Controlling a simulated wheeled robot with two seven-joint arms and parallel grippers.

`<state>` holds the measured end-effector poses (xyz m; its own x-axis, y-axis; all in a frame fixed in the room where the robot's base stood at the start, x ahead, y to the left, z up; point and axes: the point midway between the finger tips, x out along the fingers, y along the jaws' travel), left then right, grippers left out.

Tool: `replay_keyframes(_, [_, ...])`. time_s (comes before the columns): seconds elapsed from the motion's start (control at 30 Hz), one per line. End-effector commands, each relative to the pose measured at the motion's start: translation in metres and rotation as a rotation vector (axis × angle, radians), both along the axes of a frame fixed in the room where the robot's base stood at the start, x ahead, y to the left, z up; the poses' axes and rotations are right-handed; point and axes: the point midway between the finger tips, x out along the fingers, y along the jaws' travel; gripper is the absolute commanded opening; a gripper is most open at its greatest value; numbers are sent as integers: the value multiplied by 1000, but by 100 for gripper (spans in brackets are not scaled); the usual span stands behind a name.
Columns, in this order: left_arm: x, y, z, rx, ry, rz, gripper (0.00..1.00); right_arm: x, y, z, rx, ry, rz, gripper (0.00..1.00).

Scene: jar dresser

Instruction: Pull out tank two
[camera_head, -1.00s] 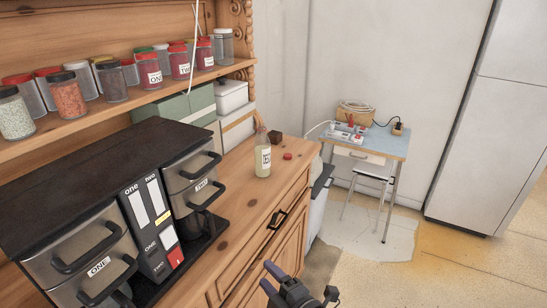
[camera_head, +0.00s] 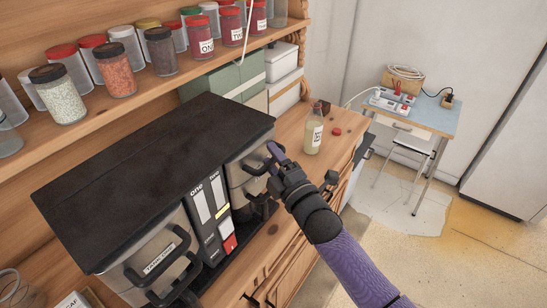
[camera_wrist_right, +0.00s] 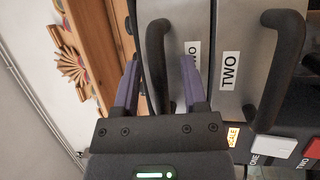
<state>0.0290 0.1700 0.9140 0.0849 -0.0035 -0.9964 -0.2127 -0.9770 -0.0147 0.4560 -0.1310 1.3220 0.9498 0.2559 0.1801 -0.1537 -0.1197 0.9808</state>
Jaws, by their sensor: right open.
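The black-topped coffee machine (camera_head: 150,150) stands on the wooden dresser. On its right side is a steel unit with an upper front (camera_head: 238,158) and a lower front, each with a black bar handle. In the right wrist view the upper front shows at left with a partly hidden TWO label, and its handle (camera_wrist_right: 156,60) lies between my fingers. The lower front (camera_wrist_right: 228,45) also reads TWO and has its own handle (camera_wrist_right: 278,65). My right gripper (camera_head: 271,158) is open around the upper handle; whether it touches is unclear. My left gripper is out of view.
Tank one's side (camera_head: 150,255) has similar handles at the left. A control panel (camera_head: 208,215) stands between. A bottle (camera_head: 313,132) and a red cap (camera_head: 337,131) are on the dresser to the right. Jars line the shelf above.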

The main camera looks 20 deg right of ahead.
Motion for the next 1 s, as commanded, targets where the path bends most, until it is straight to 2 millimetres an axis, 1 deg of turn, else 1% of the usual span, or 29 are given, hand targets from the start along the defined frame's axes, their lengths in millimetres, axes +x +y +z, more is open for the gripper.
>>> replay_keyframes(0.03, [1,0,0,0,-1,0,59,0,0,0,0,0,0,55])
replay_keyframes(0.07, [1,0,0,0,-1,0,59,0,0,0,0,0,0,53])
replay_keyframes(0.1, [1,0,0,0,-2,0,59,0,0,0,0,0,0,45])
replay_keyframes(0.17, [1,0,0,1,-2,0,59,0,0,0,0,0,0,32])
replay_keyframes(0.2, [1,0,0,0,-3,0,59,0,0,0,0,0,0,24])
replay_keyframes(0.27, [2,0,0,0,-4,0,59,0,0,0,0,0,0,11])
replay_keyframes(0.3, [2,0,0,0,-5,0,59,0,0,0,0,0,0,2])
replay_keyframes(0.33, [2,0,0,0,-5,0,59,0,0,0,0,0,0,0])
replay_keyframes(1.0, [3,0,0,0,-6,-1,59,0,0,0,0,1,0,0])
